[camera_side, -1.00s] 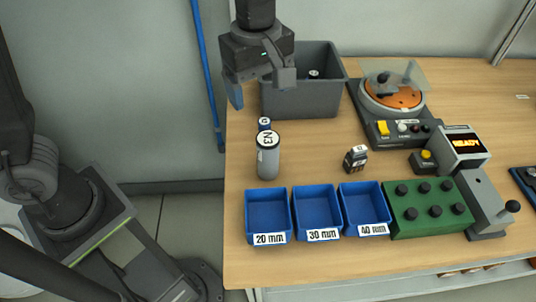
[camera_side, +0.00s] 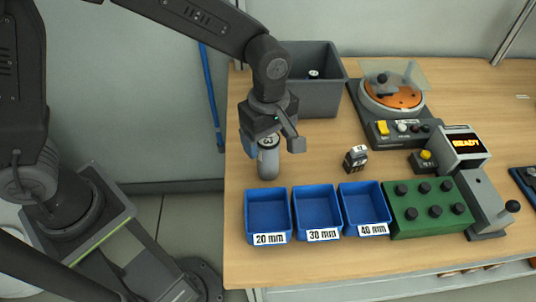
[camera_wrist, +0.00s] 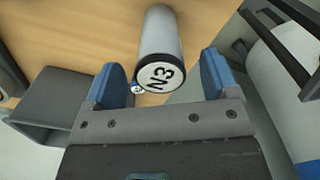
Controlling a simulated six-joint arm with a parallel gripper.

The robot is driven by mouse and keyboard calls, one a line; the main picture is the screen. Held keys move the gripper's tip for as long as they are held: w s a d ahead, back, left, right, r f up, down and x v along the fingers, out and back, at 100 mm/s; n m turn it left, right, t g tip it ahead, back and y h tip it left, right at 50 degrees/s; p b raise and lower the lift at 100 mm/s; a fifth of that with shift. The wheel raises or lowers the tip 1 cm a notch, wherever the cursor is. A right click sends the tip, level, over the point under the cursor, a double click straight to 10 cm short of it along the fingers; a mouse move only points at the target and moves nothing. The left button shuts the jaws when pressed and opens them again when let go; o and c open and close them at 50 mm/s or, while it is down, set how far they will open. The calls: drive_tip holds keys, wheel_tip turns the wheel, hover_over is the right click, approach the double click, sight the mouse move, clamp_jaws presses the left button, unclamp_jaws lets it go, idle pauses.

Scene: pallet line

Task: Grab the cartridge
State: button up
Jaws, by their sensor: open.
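The cartridge, a grey cylinder (camera_side: 268,164) with a white top, stands upright on the table at the left in the side view. In the wrist view its label on the cartridge (camera_wrist: 160,76) reads N3. My gripper (camera_side: 268,142) is at the cartridge's top end. The wrist view shows the gripper (camera_wrist: 160,80) open, with a blue finger on each side of the cartridge and gaps between.
Three blue bins marked 20 mm (camera_side: 268,237), 30 mm (camera_side: 318,236) and 40 mm (camera_side: 366,230) stand in front. A small dark block (camera_side: 356,158) is to the right. A grey crate (camera_side: 318,103) stands behind. A green block with knobs (camera_side: 430,228) and a turntable device (camera_side: 392,95) are further right.

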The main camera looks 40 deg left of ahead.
drive_tip(key=shift+f, duration=1.15)
drive_tip(key=c, duration=1.1)
drive_tip(key=shift+r, duration=0.15)
